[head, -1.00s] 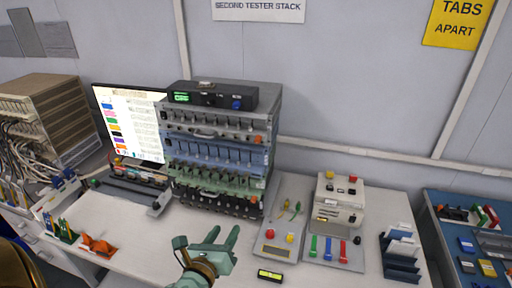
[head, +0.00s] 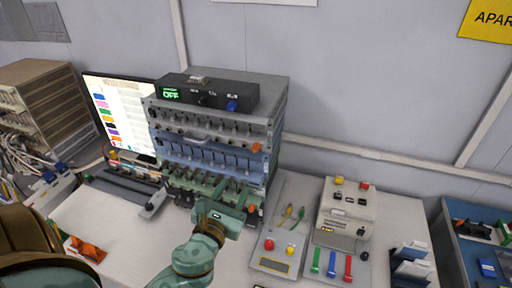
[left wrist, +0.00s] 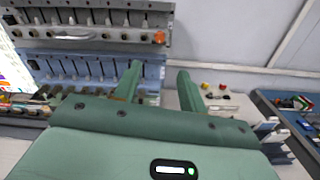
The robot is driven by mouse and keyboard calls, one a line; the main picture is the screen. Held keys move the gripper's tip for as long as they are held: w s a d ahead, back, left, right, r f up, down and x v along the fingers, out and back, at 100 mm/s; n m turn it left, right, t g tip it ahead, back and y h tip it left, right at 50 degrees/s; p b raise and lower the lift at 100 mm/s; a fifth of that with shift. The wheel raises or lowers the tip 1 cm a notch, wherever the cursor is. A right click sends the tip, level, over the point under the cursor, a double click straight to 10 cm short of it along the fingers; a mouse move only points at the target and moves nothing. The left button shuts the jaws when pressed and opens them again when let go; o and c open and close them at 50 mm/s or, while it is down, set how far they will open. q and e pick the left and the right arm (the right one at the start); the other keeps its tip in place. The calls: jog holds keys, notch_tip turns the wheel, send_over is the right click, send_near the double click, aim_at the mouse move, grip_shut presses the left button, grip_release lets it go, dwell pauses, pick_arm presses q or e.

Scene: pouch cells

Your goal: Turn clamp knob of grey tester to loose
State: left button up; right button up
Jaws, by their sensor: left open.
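The grey tester (head: 205,125) is the top tier of the stack, with a row of dark clamps on its front. An orange knob (head: 257,148) sits at its right end; the knob also shows in the left wrist view (left wrist: 159,37), up between the lines of my fingers. I cannot tell the knob's setting. My left gripper (head: 225,200) is in front of the lower tiers, below and short of the knob. Its two green fingers (left wrist: 160,88) are spread apart and empty, pointing toward the stack. My right gripper is not in view.
A blue tier (head: 210,152) and lower tiers lie under the grey one. A black unit reading OFF (head: 205,92) stands on top. A monitor (head: 115,115) is at left. A beige device (head: 345,205) and a panel with red and yellow buttons (head: 272,258) are at right.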

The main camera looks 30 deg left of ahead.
pick_arm(q)
jog(key=p, duration=0.1)
send_near(254, 150)
jog(key=x, duration=0.8)
jog(key=shift+w+p, duration=0.25)
jog(key=shift+p, duration=0.1)
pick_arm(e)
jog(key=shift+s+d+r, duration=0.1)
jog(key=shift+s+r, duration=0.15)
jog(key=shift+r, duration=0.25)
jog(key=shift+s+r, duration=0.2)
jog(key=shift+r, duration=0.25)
pick_arm(q)
grip_shut()
